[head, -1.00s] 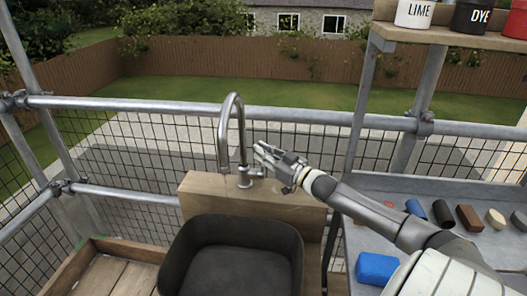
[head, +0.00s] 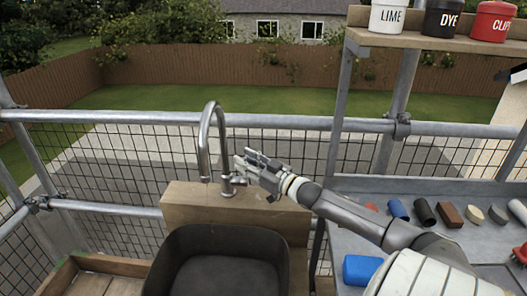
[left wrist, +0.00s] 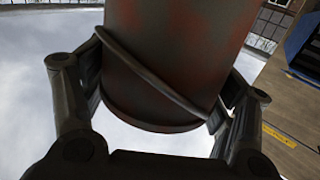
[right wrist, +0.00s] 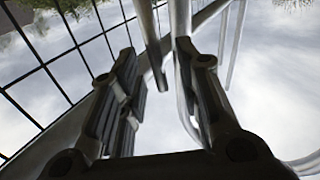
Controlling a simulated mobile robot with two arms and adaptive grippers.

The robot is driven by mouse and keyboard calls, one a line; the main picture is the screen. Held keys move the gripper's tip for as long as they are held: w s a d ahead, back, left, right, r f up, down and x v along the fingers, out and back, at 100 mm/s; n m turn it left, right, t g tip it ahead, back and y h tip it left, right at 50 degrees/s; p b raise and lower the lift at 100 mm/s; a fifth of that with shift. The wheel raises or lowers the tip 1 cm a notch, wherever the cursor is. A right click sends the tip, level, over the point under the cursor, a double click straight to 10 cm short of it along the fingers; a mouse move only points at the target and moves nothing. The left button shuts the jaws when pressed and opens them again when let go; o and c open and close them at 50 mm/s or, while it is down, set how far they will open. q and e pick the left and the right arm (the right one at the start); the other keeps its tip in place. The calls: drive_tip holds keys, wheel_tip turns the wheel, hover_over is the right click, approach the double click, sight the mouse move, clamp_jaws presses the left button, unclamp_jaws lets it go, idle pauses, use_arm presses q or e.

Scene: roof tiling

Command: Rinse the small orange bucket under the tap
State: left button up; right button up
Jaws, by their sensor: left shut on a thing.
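The grey metal tap (head: 204,140) stands on a wooden block (head: 183,203) behind a dark basin (head: 167,270), its spout curving over the basin. My right gripper (head: 243,162) is just right of the tap, above its short side lever (head: 240,181). In the right wrist view its fingers (right wrist: 165,85) are apart, with metal tubing beyond and between them; contact with the lever cannot be told. My left gripper (left wrist: 158,105) is shut on the bucket (left wrist: 170,60), which looks dark and reddish there, with its handle across it. Neither shows in the head view.
A grey bench (head: 345,228) at the right holds a blue block (head: 361,270) and several small pieces. A shelf (head: 430,42) above carries lime, dye and red pots. Scaffold rails and mesh run behind the tap. A wooden tray (head: 62,280) lies left of the basin.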

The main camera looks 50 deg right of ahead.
drive_tip(key=s+d, duration=0.1)
drive_tip(key=s, duration=1)
drive_tip(key=shift+f, duration=0.4)
drive_tip(key=shift+s, duration=0.1)
